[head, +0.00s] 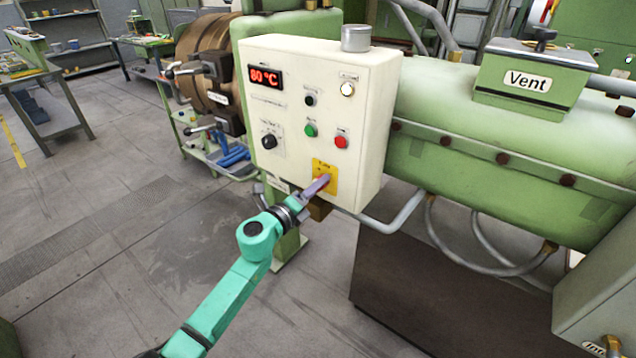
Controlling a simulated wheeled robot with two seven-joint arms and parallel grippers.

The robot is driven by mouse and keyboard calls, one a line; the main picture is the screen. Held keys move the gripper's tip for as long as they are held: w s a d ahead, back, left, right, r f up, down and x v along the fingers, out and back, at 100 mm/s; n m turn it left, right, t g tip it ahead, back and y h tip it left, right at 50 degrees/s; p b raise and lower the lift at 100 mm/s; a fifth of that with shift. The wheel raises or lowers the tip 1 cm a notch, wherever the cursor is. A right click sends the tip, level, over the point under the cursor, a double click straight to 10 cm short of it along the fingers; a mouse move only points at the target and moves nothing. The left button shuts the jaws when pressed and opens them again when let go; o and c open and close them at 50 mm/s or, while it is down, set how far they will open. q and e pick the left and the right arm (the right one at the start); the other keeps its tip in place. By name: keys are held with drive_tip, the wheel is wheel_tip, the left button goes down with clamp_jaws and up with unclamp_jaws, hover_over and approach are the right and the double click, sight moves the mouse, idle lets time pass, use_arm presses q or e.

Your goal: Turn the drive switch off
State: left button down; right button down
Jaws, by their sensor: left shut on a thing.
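The drive switch sits on a yellow plate (331,172) at the lower right of the cream control box (366,125). My left gripper (318,187) is at this yellow plate, shut on the switch's handle. The fingers hide most of the handle, and I cannot tell its turn angle. My teal left arm comes up from the bottom left. My right gripper is not in view.
The box has a red 80 °C display (265,78), a black knob (269,142), a green button (311,130) and a red button (341,142). A green extruder barrel (450,150) with a Vent box (528,82) lies to the right. A grey pipe (398,215) runs below the box. Open floor lies left.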

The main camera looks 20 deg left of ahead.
use_arm(q)
drive_tip(key=shift+n, duration=0.9)
drive_tip(key=shift+f, duration=0.1)
drive_tip(key=shift+c, duration=2.2)
unclamp_jaws()
drive_tip(key=shift+p, duration=0.3)
drive_tip(key=shift+s+a, duration=0.1)
drive_tip(key=shift+s, duration=0.05)
drive_tip(key=b+v, duration=0.3)
drive_tip(key=v, duration=1.1)
drive_tip(key=shift+s, duration=0.2)
